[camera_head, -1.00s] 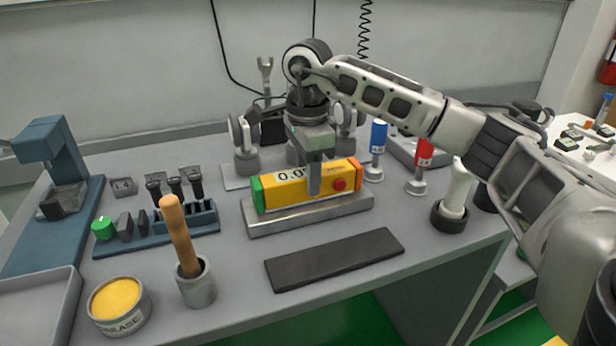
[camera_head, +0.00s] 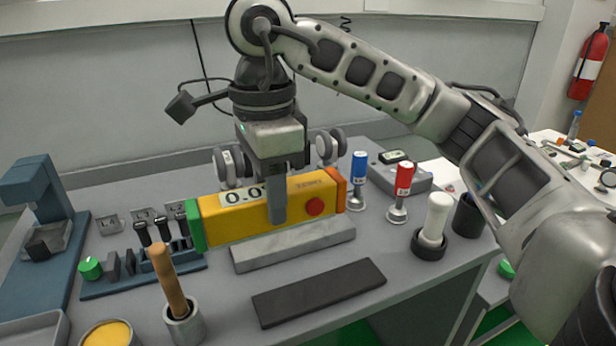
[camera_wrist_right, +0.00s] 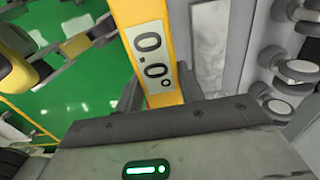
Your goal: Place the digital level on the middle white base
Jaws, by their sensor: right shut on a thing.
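The digital level (camera_head: 232,217) is a long yellow bar with a green end, an orange end, a red button and a display. My right gripper (camera_head: 277,206) is shut on it near its middle, and holds it roughly level above a pale grey metal bar (camera_head: 290,246). In the right wrist view, the level's display (camera_wrist_right: 148,57) shows beside a pale plate (camera_wrist_right: 210,45). Roller-like round pieces (camera_head: 331,147) stand behind the level, partly hidden; they also show in the right wrist view (camera_wrist_right: 298,72). I cannot tell which thing is the middle white base. My left gripper is out of view.
A dark flat strip (camera_head: 318,292) lies in front. A wooden-handled tool (camera_head: 168,280) in a cup and a blue rack (camera_head: 150,278) are on the left. Blue (camera_head: 358,167) and red (camera_head: 403,179) handled stamps and a white-handled piece (camera_head: 436,219) stand on the right.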

